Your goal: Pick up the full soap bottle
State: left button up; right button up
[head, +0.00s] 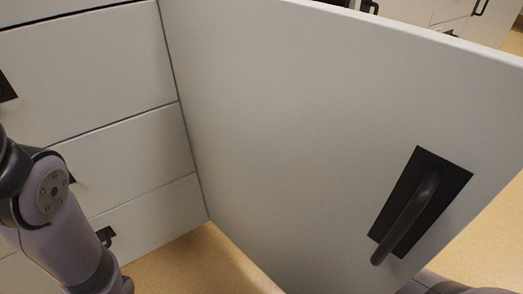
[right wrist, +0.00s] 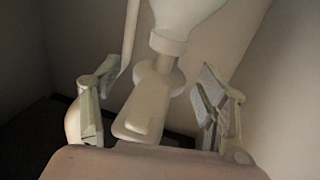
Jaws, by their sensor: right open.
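A pale pump bottle (right wrist: 187,14) shows in the right wrist view, its rounded body at the top of the picture and its collar and pump head (right wrist: 143,113) towards the camera. I cannot tell from its look whether it is full. My right gripper (right wrist: 153,88) is open, with one finger on each side of the pump and collar and visible gaps to both. The bottle does not show in the head view, where the cabinet door hides what is behind it. My left arm is at the left edge of the head view; its gripper is out of the picture.
A large white cabinet door (head: 290,130) stands open across the head view, with a black handle (head: 410,210). White drawers (head: 95,75) are at the left. A thin pale upright piece (right wrist: 127,45) is left of the bottle. Pale walls (right wrist: 275,70) enclose the space.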

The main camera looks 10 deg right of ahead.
jog(key=shift+c, duration=0.3)
grip_shut()
dwell(0.6)
